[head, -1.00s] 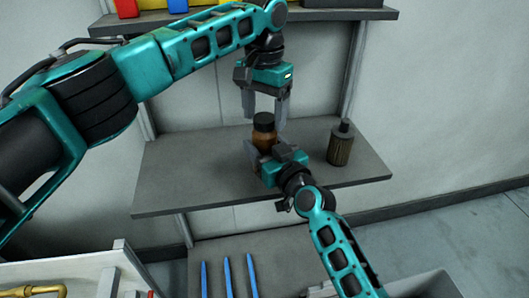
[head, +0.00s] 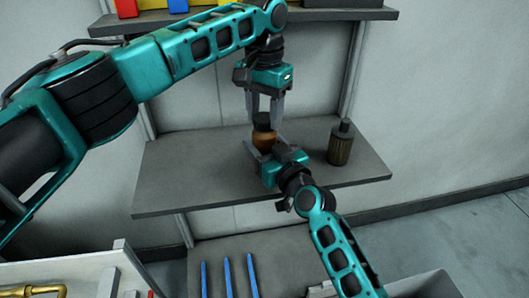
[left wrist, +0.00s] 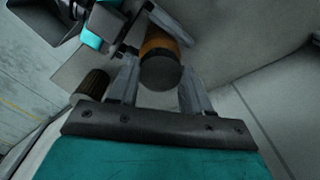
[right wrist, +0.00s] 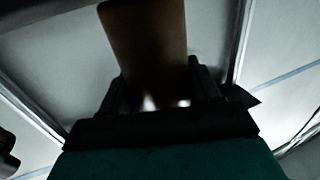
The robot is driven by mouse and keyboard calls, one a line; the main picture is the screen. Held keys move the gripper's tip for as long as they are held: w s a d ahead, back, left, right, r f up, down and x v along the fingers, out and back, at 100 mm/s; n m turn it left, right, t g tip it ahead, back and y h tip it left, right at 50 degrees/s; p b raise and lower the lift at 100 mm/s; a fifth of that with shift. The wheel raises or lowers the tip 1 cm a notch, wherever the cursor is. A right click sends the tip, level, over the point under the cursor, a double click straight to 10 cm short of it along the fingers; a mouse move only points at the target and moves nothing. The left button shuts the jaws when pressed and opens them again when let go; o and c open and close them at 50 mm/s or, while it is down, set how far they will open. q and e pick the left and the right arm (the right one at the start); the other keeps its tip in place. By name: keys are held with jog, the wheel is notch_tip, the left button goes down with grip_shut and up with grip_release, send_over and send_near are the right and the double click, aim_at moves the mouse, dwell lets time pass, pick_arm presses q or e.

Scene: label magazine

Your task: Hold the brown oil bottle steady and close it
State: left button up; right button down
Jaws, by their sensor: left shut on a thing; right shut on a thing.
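The brown oil bottle (head: 263,140) stands upright on the grey shelf (head: 175,193) and has a dark cap (head: 264,119) on top. My right gripper (head: 263,147) is shut on the bottle's body from the front. The brown body also fills the upper middle of the right wrist view (right wrist: 146,40). My left gripper (head: 265,116) points down from above and is shut on the cap. In the left wrist view the round cap (left wrist: 160,73) lies between the two fingers. The cap's thread is hidden.
A dark ribbed bottle (head: 340,146) stands to the right on the same shelf. The shelf's left part is bare. An upper shelf (head: 330,14) holds coloured bins. Blue strips (head: 228,278) lie below, near a brass pipe (head: 40,291).

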pick_arm(q)
jog(key=o, duration=1.2)
jog(key=shift+o, duration=0.2)
notch_tip(320, 180, up, 12)
pick_arm(e)
jog(key=shift+c, duration=0.8)
grip_release()
pick_arm(q)
notch_tip(320, 180, up, 2)
jog(key=shift+r+p, duration=0.1)
jog(key=shift+p, duration=0.95)
pick_arm(e)
jog(key=v, duration=1.3)
